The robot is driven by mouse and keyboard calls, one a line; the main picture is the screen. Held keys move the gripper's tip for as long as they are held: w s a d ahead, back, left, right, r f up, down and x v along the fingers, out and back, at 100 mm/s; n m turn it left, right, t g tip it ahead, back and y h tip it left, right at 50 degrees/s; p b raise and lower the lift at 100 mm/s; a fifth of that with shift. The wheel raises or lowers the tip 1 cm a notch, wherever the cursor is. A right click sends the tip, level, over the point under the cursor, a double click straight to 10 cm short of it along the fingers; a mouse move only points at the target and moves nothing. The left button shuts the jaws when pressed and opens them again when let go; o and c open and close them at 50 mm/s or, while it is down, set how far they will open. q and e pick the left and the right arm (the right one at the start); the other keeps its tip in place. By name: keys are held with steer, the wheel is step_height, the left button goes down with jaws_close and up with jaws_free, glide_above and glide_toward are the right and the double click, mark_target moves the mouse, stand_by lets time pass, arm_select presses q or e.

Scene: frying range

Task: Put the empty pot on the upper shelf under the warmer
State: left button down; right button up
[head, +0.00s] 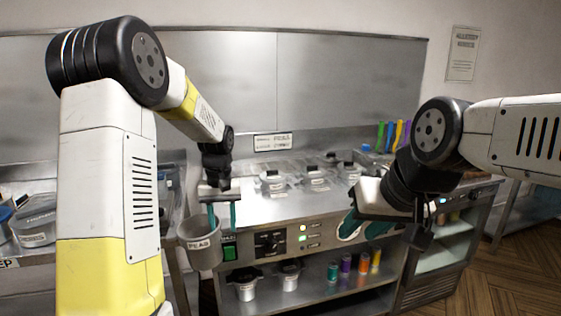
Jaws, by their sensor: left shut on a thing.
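A grey pot (204,255) with a "PEAS" label hangs upright at the front left corner of the steel warmer (265,212). My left gripper (222,218) points down and is shut on the pot at its rim. The inside of the pot is hard to make out. The upper shelf (319,297) under the warmer is lower and to the right of the pot. My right gripper (362,228) is open and empty, in front of the warmer's right part.
On the shelf, white pots with dark tops (246,286) stand left and several coloured bottles (346,265) stand right. The shelf between them has a small clear stretch. Lidded containers (316,180) sit in the warmer's top. A control panel (269,242) is on its front.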

arm_select(q)
steer(key=s+f+m, duration=0.2)
steer(key=s+f, duration=0.2)
steer(key=f, duration=0.9)
steer(key=shift+d, duration=0.35)
steer(key=shift+s+r, duration=0.1)
